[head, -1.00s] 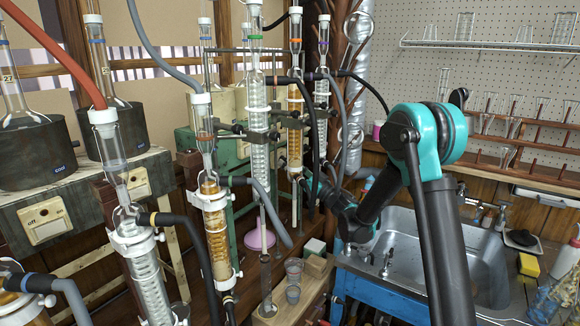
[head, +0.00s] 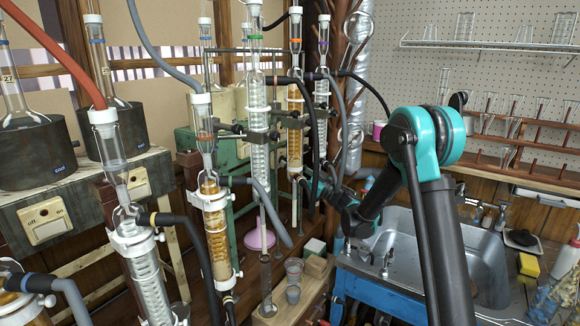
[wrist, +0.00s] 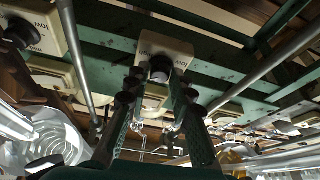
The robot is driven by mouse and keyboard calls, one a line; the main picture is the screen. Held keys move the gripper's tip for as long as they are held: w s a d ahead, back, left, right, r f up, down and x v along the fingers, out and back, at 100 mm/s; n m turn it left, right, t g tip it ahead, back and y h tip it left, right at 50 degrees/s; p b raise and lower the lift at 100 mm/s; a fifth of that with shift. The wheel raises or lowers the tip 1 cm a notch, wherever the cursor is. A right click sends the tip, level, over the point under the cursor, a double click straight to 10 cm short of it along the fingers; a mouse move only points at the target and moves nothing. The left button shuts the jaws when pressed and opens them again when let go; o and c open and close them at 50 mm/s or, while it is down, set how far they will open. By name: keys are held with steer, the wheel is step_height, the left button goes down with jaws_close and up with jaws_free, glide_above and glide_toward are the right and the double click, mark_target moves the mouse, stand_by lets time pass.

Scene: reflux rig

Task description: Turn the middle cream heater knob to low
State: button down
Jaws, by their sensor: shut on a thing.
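In the wrist view, a cream heater panel (wrist: 178,47) is fixed to a green frame, with upside-down lettering; "LOW" reads on its right side. Its dark round knob (wrist: 160,68) sits between the fingertips of my gripper (wrist: 159,76). The fingers are shut on this knob from both sides. The knob's pointer is hidden, so its setting cannot be read. In the head view, my gripper is hidden behind the glass columns and hoses.
Another cream panel with a dark knob (wrist: 22,33) is at upper left in the wrist view. Metal rods and coiled glass flank my gripper. In the head view, glass columns (head: 257,110) and hoses crowd the rig, with a sink (head: 470,262) to the right.

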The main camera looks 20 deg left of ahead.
steer(key=shift+n+g, duration=0.6)
steer(key=shift+n, duration=0.7)
steer(key=c, duration=1.3)
jaws_free()
steer(key=shift+d, duration=0.15)
steer(key=v, duration=1.1)
steer(key=shift+d+f, duration=0.3)
